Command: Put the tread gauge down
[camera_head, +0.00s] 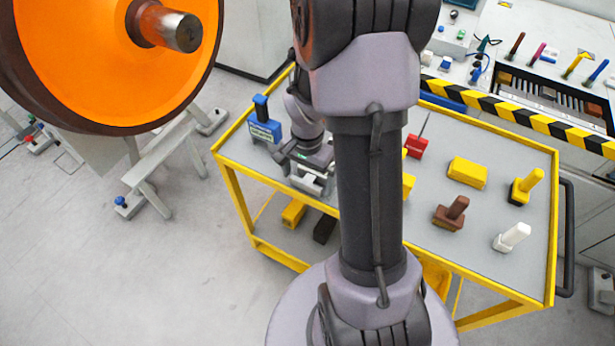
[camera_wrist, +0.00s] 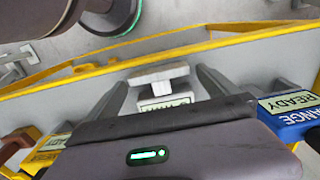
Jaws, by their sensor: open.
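A light grey block-shaped gauge with a pale label, which I take to be the tread gauge, shows between my fingers in the wrist view (camera_wrist: 158,75). It stands on the grey top of the yellow-framed cart (camera_head: 480,260). My gripper (camera_wrist: 161,80) is open, with one finger on each side of the gauge and a visible gap beside it. In the head view my gripper (camera_head: 309,172) is low over the cart's left part, and the gauge is partly hidden by it.
A yellow labelled item (camera_wrist: 48,148) is on the left. A yellow block (camera_head: 467,172), brown stamp-like tool (camera_head: 451,213) and white one (camera_head: 512,237) stand farther right. An orange wheel (camera_head: 110,60) is at upper left.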

